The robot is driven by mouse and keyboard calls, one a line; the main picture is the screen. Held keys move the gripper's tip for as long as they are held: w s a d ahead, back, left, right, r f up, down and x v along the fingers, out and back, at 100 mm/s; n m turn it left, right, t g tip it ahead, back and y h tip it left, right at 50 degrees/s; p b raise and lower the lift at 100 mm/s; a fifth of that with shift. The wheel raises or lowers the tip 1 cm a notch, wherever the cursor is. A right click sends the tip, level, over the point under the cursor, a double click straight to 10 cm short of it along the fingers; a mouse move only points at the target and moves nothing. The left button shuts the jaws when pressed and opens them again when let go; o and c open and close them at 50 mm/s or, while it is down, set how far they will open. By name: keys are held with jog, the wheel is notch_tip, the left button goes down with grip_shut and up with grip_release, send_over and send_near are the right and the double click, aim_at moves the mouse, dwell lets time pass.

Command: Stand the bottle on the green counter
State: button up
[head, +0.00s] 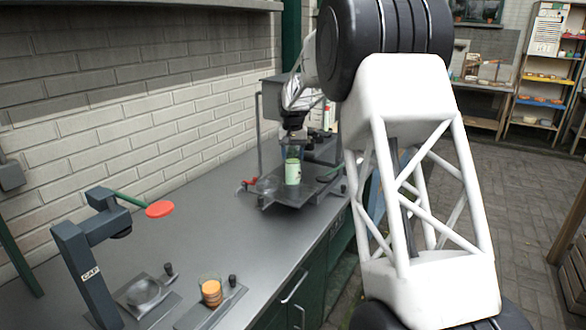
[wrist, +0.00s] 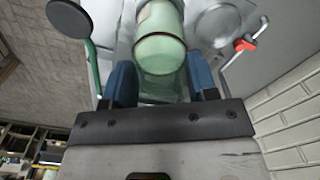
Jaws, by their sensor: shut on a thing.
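The bottle (head: 292,173) is light green with a pale label and is upright over the grey platform of a machine on the counter. I cannot tell whether its base touches the platform. My gripper (head: 292,152) is shut on its upper part from above. In the wrist view the blue fingers of my gripper (wrist: 161,82) sit on both sides of the clear green bottle (wrist: 161,52). The long counter (head: 185,235) has a grey top and dark green cabinet fronts. My arm hides part of the area right of the machine.
The dark machine (head: 272,100) stands behind the bottle, with a red knob (wrist: 246,43) beside the platform. A capping press (head: 88,260) marked CAP, with a red-ended lever, and an orange-filled jar (head: 210,291) on a plate stand nearer. The counter's middle is clear. A brick wall borders its left.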

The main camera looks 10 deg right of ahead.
aim_at(291, 149)
jog(key=shift+r, duration=1.45)
jog(key=shift+s, duration=0.15)
jog(key=shift+s+a, duration=0.4)
jog(key=shift+s, duration=0.05)
jog(key=s+a+f, duration=0.2)
jog(key=s, duration=0.3)
jog(key=s+a+f, duration=0.2)
jog(key=s+f, duration=0.1)
jog(key=s, duration=0.2)
jog(key=s+a+f, duration=0.2)
jog(key=s, duration=0.3)
jog(key=shift+s+a+f, duration=0.15)
jog(key=shift+s+f, duration=0.05)
jog(key=shift+f, duration=0.15)
